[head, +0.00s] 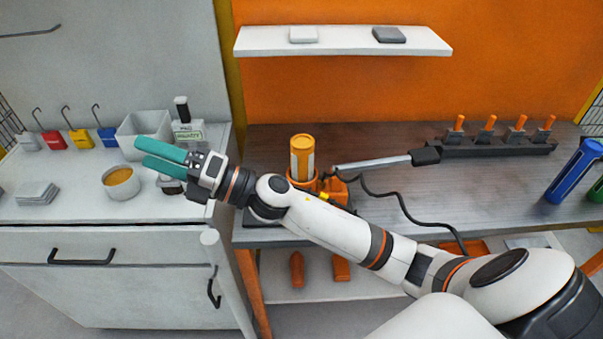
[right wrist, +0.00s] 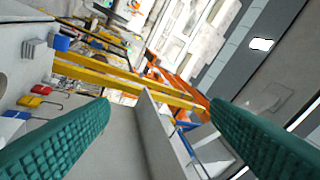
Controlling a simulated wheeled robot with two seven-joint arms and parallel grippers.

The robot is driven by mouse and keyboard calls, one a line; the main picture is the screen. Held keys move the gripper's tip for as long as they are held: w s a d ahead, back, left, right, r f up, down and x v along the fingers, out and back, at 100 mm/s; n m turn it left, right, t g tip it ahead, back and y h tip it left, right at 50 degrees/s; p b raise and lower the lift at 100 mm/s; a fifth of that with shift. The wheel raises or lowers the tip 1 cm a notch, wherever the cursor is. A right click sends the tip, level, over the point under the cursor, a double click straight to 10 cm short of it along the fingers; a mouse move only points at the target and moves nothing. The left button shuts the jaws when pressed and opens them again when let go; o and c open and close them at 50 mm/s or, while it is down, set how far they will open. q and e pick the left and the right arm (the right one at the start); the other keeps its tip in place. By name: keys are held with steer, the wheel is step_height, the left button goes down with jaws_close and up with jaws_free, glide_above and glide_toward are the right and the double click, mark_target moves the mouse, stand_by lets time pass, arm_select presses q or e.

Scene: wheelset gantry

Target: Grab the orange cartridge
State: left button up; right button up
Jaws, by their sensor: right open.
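The orange cartridge (head: 302,156) stands upright in an orange holder (head: 304,182) on the dark bench. It has an orange top and a pale label. My right gripper (head: 143,152) is open and empty, with teal fingers. It is to the left of the cartridge, over the white cabinet top, pointing left and away from it. In the right wrist view its two teal fingers (right wrist: 165,130) are spread apart with nothing between them. The cartridge is not seen in the right wrist view. My left gripper is not in view.
Near my right gripper are a white bin (head: 143,130), a round cup (head: 120,182) and several coloured tags (head: 80,140). A grey tool with a black cable (head: 385,161) lies right of the cartridge. A shelf (head: 345,41) hangs above the bench.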

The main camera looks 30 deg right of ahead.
steer(key=s+a+n+g+y, duration=0.2)
steer(key=a+n+g, duration=0.1)
steer(key=n+g, duration=0.8)
steer(key=n+g+h, duration=0.3)
steer(key=n+h, duration=0.7)
steer(key=h, duration=0.9)
glide_above(301, 140)
steer(key=shift+w+a+f, duration=0.2)
steer(key=shift+a+f, duration=0.1)
steer(key=shift+f, duration=0.4)
steer(key=shift+s+d+h, duration=0.1)
steer(key=shift+d+h, duration=0.25)
steer(key=shift+h, duration=0.05)
step_height(301, 140, down, 7)
steer(key=shift+r+p, duration=0.2)
steer(key=shift+p, duration=1)
steer(key=shift+s+f+p, duration=0.1)
steer(key=shift+f+p, duration=0.2)
steer(key=f+p, duration=0.1)
steer(key=f, duration=0.2)
steer(key=shift+s+f+p, duration=0.2)
steer(key=shift+f+p, duration=0.1)
steer(key=shift+p, duration=0.05)
steer(key=shift+f, duration=0.5)
steer(key=shift+w, duration=0.1)
steer(key=c, duration=1.5)
jaws_close()
